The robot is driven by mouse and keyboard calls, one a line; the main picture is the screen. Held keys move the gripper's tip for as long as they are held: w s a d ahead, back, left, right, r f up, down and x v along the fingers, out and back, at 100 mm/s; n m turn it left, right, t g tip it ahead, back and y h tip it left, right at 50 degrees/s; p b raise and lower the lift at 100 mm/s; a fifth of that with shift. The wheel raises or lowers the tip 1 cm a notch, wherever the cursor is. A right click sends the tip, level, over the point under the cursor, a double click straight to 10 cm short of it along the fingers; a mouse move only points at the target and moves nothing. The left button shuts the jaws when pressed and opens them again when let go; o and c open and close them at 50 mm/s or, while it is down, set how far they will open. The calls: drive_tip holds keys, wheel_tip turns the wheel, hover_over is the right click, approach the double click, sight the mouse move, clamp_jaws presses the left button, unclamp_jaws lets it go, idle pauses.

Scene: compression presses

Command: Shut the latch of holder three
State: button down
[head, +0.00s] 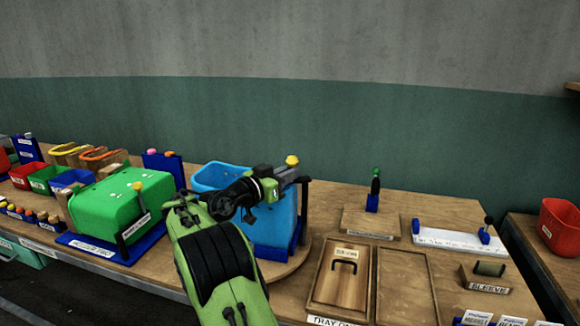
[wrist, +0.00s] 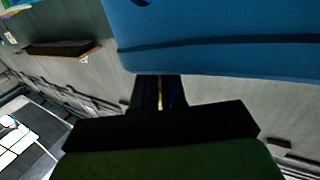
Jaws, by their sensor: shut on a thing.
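A large blue container (head: 268,225) stands in a dark blue holder (head: 297,240) near the middle of the table. A yellow knob (head: 292,161) shows at its top right, by a dark upright post (head: 304,205). My gripper (head: 284,176) is at this knob, above the container's right side. In the wrist view, the fingers (wrist: 159,92) are close together with a thin yellow strip between them, just below the blue container (wrist: 220,40). They are shut on what looks like the yellow-knobbed latch lever. The number of this holder is not readable, and my arm hides part of its front.
Left stands a green container (head: 120,205) in another blue holder, with small bins beyond. Right are a wooden tray (head: 340,275), an empty recess (head: 405,290), a small stand with a green-topped post (head: 375,190) and a white base (head: 460,240). A red bin (head: 560,225) sits far right.

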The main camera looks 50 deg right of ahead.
drive_tip(key=shift+w+d+r+m+g+p, duration=0.15)
drive_tip(key=shift+r+m+g+p, duration=0.6)
drive_tip(key=shift+p, duration=0.2)
drive_tip(key=shift+f+g, duration=0.15)
drive_tip(key=shift+g, duration=0.2)
drive_tip(key=c, duration=1.4)
unclamp_jaws()
drive_tip(key=shift+o, duration=1)
drive_tip(key=shift+f, duration=0.2)
drive_tip(key=w+a+p, duration=0.1)
drive_tip(key=w+a, duration=0.2)
drive_tip(key=a, duration=1.2)
drive_tip(key=shift+a, duration=0.3)
drive_tip(key=shift+d, duration=0.1)
